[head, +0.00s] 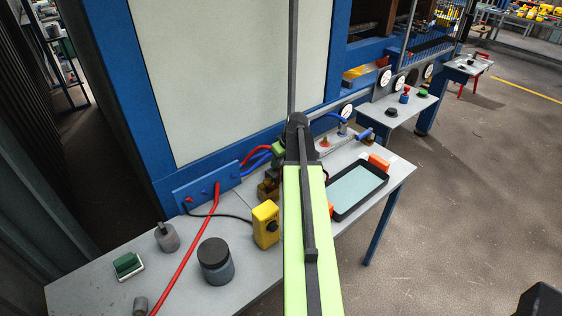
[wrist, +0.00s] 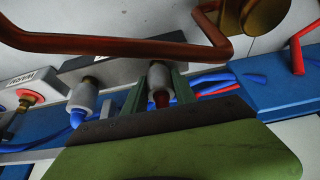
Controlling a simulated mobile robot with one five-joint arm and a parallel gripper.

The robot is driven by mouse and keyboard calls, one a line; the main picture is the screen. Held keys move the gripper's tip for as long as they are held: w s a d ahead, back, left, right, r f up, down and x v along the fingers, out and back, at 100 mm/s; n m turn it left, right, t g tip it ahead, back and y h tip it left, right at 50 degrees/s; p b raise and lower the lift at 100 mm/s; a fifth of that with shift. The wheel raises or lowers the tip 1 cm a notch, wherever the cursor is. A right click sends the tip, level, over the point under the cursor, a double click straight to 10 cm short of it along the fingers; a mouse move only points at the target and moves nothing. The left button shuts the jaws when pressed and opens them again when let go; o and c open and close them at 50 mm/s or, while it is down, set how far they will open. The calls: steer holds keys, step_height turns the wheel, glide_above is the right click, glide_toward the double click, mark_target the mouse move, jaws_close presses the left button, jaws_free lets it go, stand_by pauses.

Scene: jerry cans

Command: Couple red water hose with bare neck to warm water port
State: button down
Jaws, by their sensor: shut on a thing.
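In the wrist view my gripper (wrist: 158,90) has its green fingers shut around a grey coupling (wrist: 158,75) with a short red hose end (wrist: 162,99) below it. The coupling meets a brass neck on a dark grey block; I cannot tell whether it is seated. Left of it, a second grey coupling (wrist: 83,97) with a blue hose sits on the same block. In the head view the red hose (head: 256,149) arches towards my gripper, mostly hidden by my arm.
A thick copper pipe (wrist: 120,45) crosses close to the coupling in the wrist view. In the head view a yellow box (head: 265,224), a dark jar (head: 215,261) and a black-rimmed tray (head: 386,181) stand on the bench. A long red hose (head: 190,255) crosses its left part.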

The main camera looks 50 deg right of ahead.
steer(key=shift+r+p, duration=0.55)
steer(key=shift+r, duration=0.1)
steer(key=shift+w+r+p, duration=0.1)
steer(key=shift+r+p, duration=2.45)
steer(key=shift+p, duration=0.05)
